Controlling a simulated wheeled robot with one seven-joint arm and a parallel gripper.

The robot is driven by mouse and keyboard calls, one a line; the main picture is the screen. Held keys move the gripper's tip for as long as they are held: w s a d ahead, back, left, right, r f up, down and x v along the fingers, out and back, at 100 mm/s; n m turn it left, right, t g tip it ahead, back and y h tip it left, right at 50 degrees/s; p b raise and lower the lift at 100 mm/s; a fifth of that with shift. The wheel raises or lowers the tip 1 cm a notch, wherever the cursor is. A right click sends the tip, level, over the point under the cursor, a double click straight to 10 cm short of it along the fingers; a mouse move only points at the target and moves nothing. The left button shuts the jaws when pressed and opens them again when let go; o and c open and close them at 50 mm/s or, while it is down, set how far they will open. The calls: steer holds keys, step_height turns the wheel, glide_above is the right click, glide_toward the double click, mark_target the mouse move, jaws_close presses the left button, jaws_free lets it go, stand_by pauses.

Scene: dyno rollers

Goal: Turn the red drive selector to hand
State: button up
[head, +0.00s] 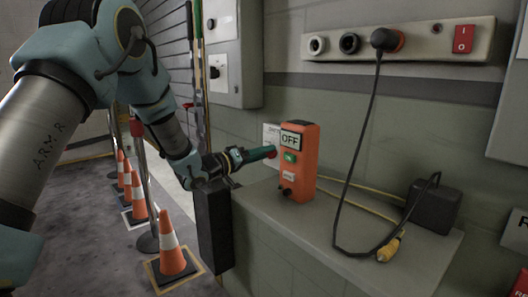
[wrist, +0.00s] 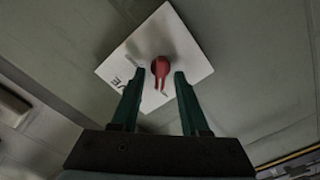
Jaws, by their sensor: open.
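The red drive selector (wrist: 161,66) is a small red knob on a white plate (wrist: 188,50) on the wall. In the wrist view it shows between my open fingertips (wrist: 159,74), one finger on each side, with a gap to each. Part of the plate's lettering, "VE", shows left of the knob. The plate (head: 270,132) is partly hidden there behind an orange box. I cannot tell which position the selector points to.
The orange box (head: 298,165) with an "OFF" display stands on the ledge (head: 340,222), close right of my gripper. A black adapter (head: 434,206) and cables lie further right. A socket strip (head: 400,42) is above. Traffic cones (head: 171,246) stand on the floor at left.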

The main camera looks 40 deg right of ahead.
steer(key=shift+d, duration=0.2)
jaws_close()
stand_by(0.3)
